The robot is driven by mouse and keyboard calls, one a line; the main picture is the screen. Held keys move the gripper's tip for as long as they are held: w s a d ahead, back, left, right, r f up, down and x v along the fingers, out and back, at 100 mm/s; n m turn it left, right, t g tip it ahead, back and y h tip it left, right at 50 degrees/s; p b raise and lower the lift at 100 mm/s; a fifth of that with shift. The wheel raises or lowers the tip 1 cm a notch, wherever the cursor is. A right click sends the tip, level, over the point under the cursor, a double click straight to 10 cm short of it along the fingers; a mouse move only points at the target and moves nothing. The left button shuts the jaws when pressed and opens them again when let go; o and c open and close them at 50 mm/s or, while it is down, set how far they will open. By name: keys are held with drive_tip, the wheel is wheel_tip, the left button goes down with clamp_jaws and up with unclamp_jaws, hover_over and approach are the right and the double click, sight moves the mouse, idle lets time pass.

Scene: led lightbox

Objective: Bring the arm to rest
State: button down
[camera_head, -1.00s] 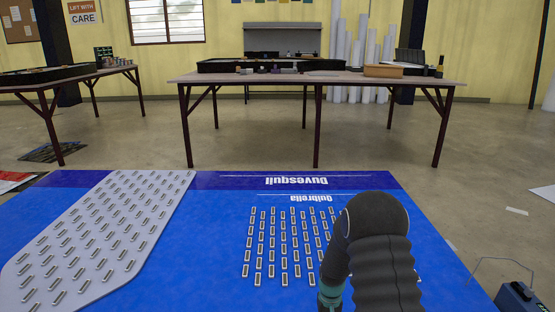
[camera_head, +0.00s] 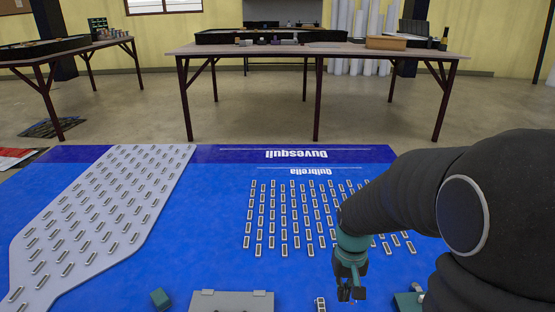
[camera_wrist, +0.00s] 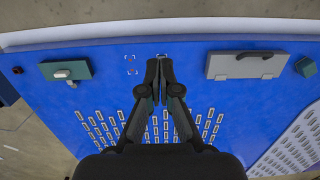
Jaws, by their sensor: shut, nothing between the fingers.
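My gripper (camera_head: 350,293) is at the lower right in the head view, pointing down over the blue panel (camera_head: 215,230). In the wrist view my gripper (camera_wrist: 158,66) shows its two fingers together with nothing between them. The panel carries rows of small white-edged modules (camera_head: 300,215) and a grey board of more modules (camera_head: 95,215) on the left. My dark arm covers the panel's right part in the head view.
A grey case with a handle (camera_head: 232,301) and a small green block (camera_head: 160,298) sit at the panel's near edge. A green box (camera_wrist: 66,70) with a pale piece on it shows in the wrist view. A wooden table (camera_head: 320,52) stands beyond.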

drive_tip(key=s+r+t+p, duration=0.1)
drive_tip(key=s+r+t, duration=0.2)
drive_tip(key=s+r, duration=0.3)
drive_tip(key=s+r+t+p, duration=0.2)
drive_tip(key=s+r, duration=0.5)
drive_tip(key=r, duration=0.7)
drive_tip(key=shift+r+t, duration=0.3)
drive_tip(key=shift+t, duration=0.4)
